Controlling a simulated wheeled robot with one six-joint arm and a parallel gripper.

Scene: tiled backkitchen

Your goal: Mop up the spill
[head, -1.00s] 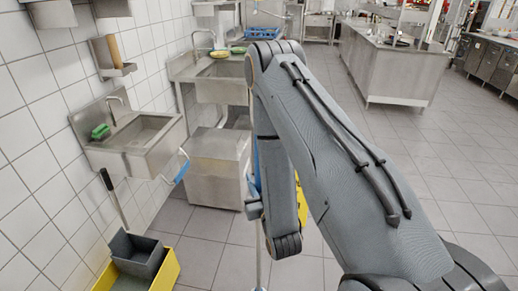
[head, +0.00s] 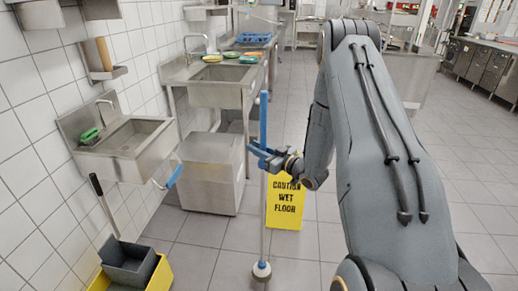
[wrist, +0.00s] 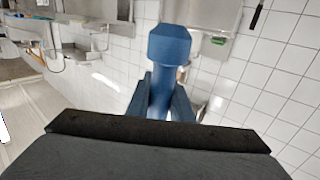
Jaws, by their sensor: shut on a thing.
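A mop with a blue upper handle (head: 264,112) and a pale pole stands nearly upright in the head view. My gripper (head: 264,157) is shut on the mop's handle. In the wrist view, the blue handle end (wrist: 169,46) rises between the blue fingers of my gripper (wrist: 162,105). A yellow bucket (head: 158,276) with a grey wringer (head: 128,262) stands at the lower left. I cannot make out a spill in either view.
A yellow wet-floor sign (head: 286,206) stands just behind the mop. A hand sink (head: 128,138) is on the left wall, with a larger sink (head: 222,88) and a steel cabinet (head: 212,172) beyond. The tiled floor right of my arm looks clear.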

